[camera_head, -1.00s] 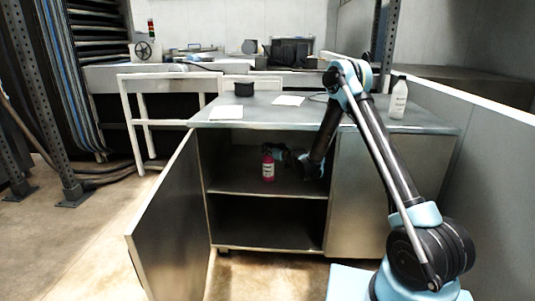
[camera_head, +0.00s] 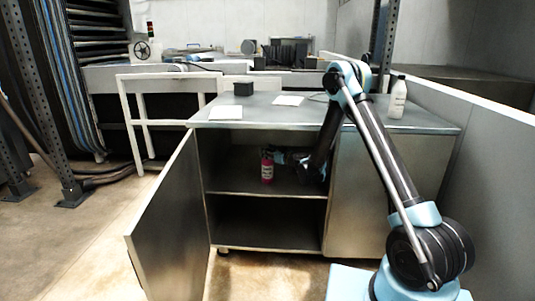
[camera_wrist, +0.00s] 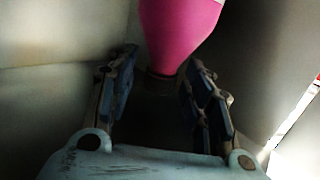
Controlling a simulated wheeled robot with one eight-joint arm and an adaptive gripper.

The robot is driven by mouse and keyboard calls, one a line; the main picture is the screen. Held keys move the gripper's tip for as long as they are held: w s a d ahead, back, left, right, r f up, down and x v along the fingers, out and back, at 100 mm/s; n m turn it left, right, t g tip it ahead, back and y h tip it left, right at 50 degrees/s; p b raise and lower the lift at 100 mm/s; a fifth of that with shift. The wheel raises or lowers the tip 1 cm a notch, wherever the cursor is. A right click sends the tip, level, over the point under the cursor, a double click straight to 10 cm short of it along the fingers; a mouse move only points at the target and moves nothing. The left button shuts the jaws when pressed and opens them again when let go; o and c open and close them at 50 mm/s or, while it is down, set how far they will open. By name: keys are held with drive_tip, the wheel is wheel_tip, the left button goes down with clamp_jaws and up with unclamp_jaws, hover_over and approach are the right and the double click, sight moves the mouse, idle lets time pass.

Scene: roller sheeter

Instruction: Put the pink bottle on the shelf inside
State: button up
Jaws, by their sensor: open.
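The pink bottle (camera_head: 267,171) with a white label stands upright on the shelf (camera_head: 270,193) inside the open cabinet, toward its left side. My gripper (camera_head: 279,158) reaches into this compartment from the right, beside the bottle's upper part. In the wrist view, the bottle (camera_wrist: 180,35) shows at the top, its narrow end pointing toward my gripper (camera_wrist: 160,68). The fingers are spread on either side of that end with gaps between. Whether a finger touches the bottle is not clear.
The cabinet door (camera_head: 168,220) is swung open to the left. The compartment below the shelf looks empty. A white bottle (camera_head: 397,98), a dark box (camera_head: 243,89) and white sheets (camera_head: 226,113) lie or stand on the cabinet top. A closed panel (camera_head: 360,200) borders the opening on the right.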

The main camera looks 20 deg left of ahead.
drive_tip(key=v, duration=1)
drive_tip(key=shift+d, duration=0.2)
drive_tip(key=shift+s, duration=0.1)
